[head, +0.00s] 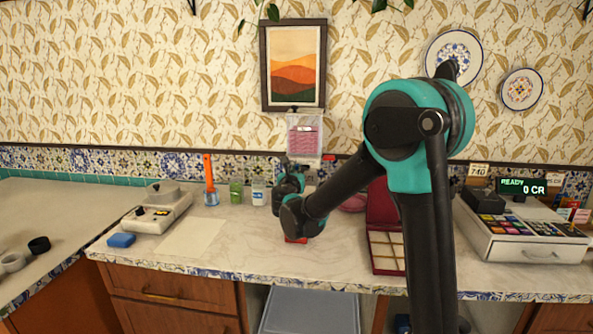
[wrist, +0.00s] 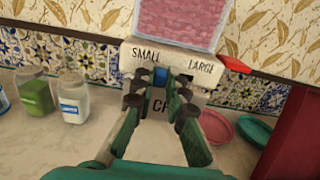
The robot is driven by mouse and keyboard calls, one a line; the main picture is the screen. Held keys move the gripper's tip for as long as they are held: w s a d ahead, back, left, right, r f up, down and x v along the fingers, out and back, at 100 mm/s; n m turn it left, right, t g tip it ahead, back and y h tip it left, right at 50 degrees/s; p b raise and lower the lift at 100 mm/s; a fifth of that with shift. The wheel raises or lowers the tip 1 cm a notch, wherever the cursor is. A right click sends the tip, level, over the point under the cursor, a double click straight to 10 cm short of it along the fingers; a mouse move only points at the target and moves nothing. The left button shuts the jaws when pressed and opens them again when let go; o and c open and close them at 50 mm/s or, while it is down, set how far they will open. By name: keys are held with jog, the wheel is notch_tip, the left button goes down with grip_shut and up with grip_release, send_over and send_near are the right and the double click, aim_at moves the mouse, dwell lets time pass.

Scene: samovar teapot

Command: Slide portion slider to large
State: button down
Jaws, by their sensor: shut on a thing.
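The dispenser (wrist: 150,62) is on the tiled wall, with a clear bin of pink contents above a pale front marked SMALL and LARGE. It also shows in the head view (head: 305,135). The blue portion slider (wrist: 160,74) is below the labels, nearer the end of SMALL than LARGE. My gripper (wrist: 160,88) is shut on the slider, with a dark finger on each side of it. The fingers partly hide the slider and the lettering below. In the head view my gripper (head: 290,170) is in front of the dispenser's lower part, and the slider is hidden.
A red tab (wrist: 235,64) sticks out at the dispenser's right. A green jar (wrist: 36,100) and a white jar (wrist: 72,98) stand to the left. A dark red box (head: 386,245) stands right on the counter.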

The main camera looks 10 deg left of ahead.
aim_at(307, 166)
jog(key=d, duration=0.3)
jog(key=shift+d, duration=0.2)
jog(key=c, duration=1.5)
grip_release()
jog(key=shift+c, duration=0.2)
jog(key=shift+s, duration=0.1)
jog(key=s, duration=1.2)
jog(key=shift+a, duration=0.2)
